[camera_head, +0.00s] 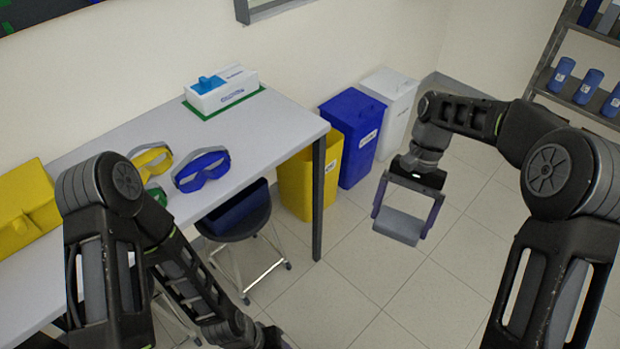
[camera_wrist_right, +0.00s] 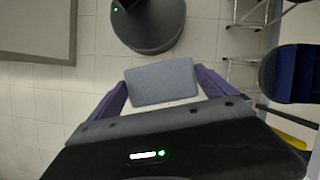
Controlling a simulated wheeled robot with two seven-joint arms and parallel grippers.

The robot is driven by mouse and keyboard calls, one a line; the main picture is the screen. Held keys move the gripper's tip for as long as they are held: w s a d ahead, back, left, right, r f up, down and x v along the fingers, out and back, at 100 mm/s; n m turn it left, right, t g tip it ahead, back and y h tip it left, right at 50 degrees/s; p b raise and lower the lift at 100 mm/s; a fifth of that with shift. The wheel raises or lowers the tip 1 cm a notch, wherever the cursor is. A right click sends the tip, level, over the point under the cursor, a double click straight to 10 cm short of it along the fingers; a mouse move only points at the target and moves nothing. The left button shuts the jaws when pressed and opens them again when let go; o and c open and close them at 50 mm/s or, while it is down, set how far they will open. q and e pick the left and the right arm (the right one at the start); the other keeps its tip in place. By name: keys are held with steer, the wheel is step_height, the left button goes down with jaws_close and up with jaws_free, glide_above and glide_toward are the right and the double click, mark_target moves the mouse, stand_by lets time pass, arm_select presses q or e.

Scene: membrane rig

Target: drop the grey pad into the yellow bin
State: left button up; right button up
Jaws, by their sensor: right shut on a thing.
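The grey pad (camera_head: 400,225) is clamped between the purple fingers of my right gripper (camera_head: 405,212), in the air over the tiled floor. In the right wrist view the pad (camera_wrist_right: 162,82) spans the gap between both fingers (camera_wrist_right: 163,88). The yellow bin (camera_head: 308,180) stands on the floor left of the blue bin, partly hidden by the table corner and leg. My right gripper is to the right of the yellow bin and apart from it.
A blue bin (camera_head: 352,135) and a white bin (camera_head: 390,105) stand right of the yellow one. The table (camera_head: 250,135) holds goggles (camera_head: 202,168) and a glove box (camera_head: 222,90). A stool (camera_head: 238,222) stands by the table leg. A shelf (camera_head: 575,95) is at the right. Floor between is clear.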

arm_select(q)
steer(key=b+x, duration=0.2)
steer(key=a+b+x, duration=0.1)
steer(key=b+x, duration=0.1)
steer(key=shift+f, duration=0.15)
arm_select(e)
step_height(320, 180, down, 17)
steer(key=n+h, duration=0.2)
steer(key=n, duration=0.3)
steer(key=shift+w+r+n+g, duration=0.2)
steer(key=shift+w+n+g, duration=0.1)
steer(key=shift+w+n, duration=0.1)
arm_select(q)
steer(key=shift+c, duration=0.6)
